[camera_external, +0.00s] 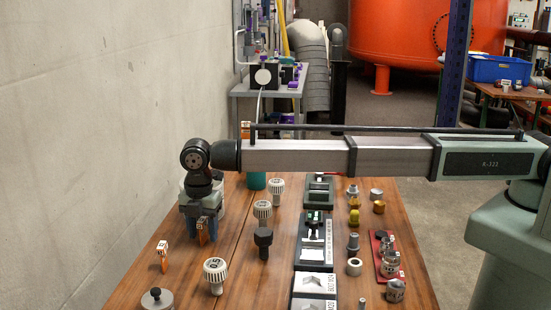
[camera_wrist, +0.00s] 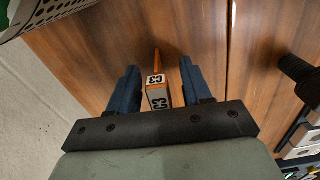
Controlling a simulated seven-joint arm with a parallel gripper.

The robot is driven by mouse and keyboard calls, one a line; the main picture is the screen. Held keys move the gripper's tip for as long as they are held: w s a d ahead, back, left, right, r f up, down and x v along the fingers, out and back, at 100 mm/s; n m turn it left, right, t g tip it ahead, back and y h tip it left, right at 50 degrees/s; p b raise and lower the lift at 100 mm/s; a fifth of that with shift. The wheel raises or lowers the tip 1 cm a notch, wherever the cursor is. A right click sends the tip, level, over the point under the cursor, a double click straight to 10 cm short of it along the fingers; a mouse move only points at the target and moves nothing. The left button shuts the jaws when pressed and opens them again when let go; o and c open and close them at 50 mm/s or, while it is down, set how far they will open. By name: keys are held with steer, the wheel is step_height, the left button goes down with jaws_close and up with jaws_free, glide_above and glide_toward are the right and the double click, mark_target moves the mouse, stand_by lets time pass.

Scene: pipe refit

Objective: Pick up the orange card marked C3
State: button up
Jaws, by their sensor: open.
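The orange card marked C3 (camera_wrist: 157,90) stands on the wooden table in the wrist view, with white labels reading C3 on its top and face. My gripper (camera_wrist: 158,80) is open, with one blue finger on each side of the card. A small gap shows between the card and each finger. Whether the fingertips reach the table is hard to tell.
Another orange card (camera_external: 163,257) stands to the left and nearer the camera. A white ribbed knob (camera_external: 215,272) and a black knob (camera_external: 263,241) stand to the right. A grey wall (camera_external: 90,150) rises close on the left. A green-black fixture row (camera_external: 316,240) runs along the middle.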

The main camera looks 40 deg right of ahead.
steer(key=shift+f, duration=0.1)
steer(key=shift+c, duration=0.2)
jaws_close()
